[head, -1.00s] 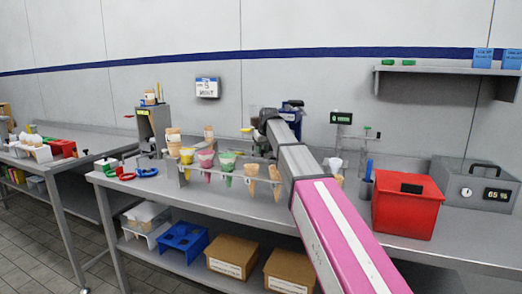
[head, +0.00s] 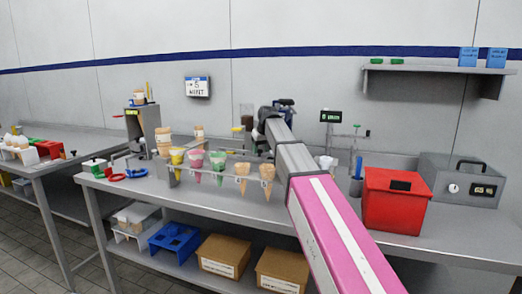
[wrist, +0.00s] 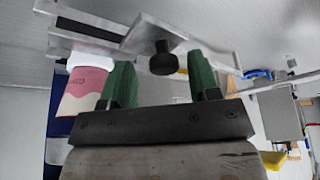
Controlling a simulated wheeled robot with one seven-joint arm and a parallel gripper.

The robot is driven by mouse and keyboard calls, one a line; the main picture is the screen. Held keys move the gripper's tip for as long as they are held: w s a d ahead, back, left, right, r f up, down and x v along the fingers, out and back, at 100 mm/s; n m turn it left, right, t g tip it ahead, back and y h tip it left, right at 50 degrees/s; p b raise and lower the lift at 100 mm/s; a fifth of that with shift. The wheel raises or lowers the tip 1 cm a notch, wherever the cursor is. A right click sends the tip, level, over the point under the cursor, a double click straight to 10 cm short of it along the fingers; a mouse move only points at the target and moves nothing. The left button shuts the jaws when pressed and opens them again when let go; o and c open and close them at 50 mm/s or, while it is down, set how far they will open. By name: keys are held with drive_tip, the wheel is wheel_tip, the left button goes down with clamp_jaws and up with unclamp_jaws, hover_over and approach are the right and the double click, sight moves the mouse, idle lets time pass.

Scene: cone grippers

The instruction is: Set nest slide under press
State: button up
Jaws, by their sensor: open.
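In the wrist view my gripper (wrist: 161,62) has its two green fingers apart, with nothing clamped between them. A black round knob (wrist: 163,58) shows in the gap between the fingertips; I cannot tell whether it lies between them or just beyond. The knob is on a bright metal plate and rail, seemingly the nest slide (wrist: 115,31). A pink and white cup (wrist: 86,86) is close by, left of the left finger. In the head view my arm hides the gripper and the slide. A dark blue device (head: 286,104) shows behind the arm's end; I cannot tell whether it is the press.
Cones stand in a rack (head: 215,176) left of my arm. A red box (head: 394,201) and a grey lidded case (head: 462,179) stand at right. Cardboard boxes (head: 224,256) are on the lower shelf.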

drive_tip(key=shift+s+d+r, duration=0.1)
drive_tip(key=shift+s+r, duration=0.05)
drive_tip(key=shift+r, duration=0.2)
drive_tip(key=s+d, duration=0.5)
drive_tip(key=s, duration=0.6)
